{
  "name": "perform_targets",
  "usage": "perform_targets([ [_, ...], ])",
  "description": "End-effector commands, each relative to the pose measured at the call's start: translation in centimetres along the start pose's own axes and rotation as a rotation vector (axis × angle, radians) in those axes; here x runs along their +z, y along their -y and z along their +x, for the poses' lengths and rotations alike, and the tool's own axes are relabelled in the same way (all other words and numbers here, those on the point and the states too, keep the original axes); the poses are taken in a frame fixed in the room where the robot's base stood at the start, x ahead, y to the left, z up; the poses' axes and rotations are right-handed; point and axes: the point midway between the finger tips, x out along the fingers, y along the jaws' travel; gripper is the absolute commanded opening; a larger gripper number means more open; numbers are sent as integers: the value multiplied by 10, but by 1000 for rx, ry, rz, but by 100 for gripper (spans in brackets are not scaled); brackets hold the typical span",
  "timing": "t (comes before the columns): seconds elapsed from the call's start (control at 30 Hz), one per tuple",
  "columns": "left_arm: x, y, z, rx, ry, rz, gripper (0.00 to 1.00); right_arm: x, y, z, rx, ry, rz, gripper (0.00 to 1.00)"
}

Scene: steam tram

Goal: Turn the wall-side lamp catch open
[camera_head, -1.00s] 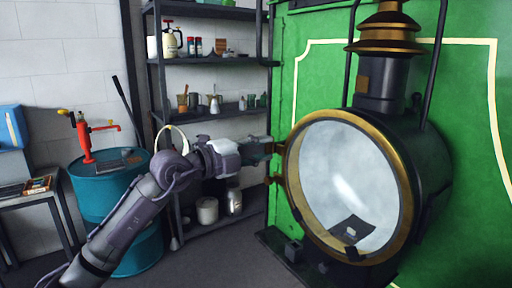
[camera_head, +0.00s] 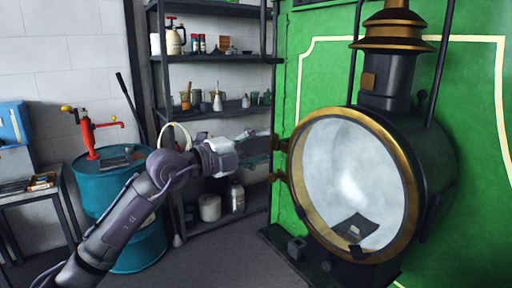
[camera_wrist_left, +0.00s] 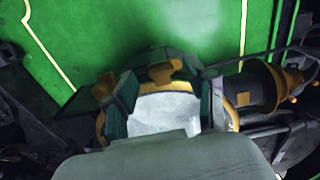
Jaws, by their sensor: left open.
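The big round lamp (camera_head: 430,150) is fixed to the green tram front, its brass-rimmed glass (camera_head: 345,170) facing me. Two small brass fittings stick out from the rim's left, wall-facing side, an upper one (camera_head: 281,146) and a lower one (camera_head: 279,176); I cannot tell which is the catch. My left gripper (camera_head: 264,146) is open and empty, just left of the upper fitting. In the left wrist view its dark green fingers (camera_wrist_left: 160,85) stand apart, with a brass piece (camera_wrist_left: 164,71) showing between them. Contact cannot be told. My right gripper is not in view.
A dark shelf rack (camera_head: 215,115) with jars and bottles stands behind my left arm. A teal drum (camera_head: 105,190) with a red pump (camera_head: 88,135) stands at the left. A dark ledge (camera_head: 290,250) runs below the lamp. The floor between is clear.

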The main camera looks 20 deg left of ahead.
Motion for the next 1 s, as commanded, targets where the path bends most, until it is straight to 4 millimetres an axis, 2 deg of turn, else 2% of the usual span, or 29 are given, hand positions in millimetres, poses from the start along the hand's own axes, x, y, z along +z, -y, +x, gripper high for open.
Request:
perform_targets([
  [0.3,4,-3,-68,4,3,2,56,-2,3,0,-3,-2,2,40],
  [0.5,5,-2,-99,0,1,0,56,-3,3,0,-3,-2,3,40],
  [0.7,6,-1,-109,-2,0,-1,56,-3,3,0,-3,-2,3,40],
  [1.0,5,-1,-109,-3,-1,-1,56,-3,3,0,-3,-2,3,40],
])
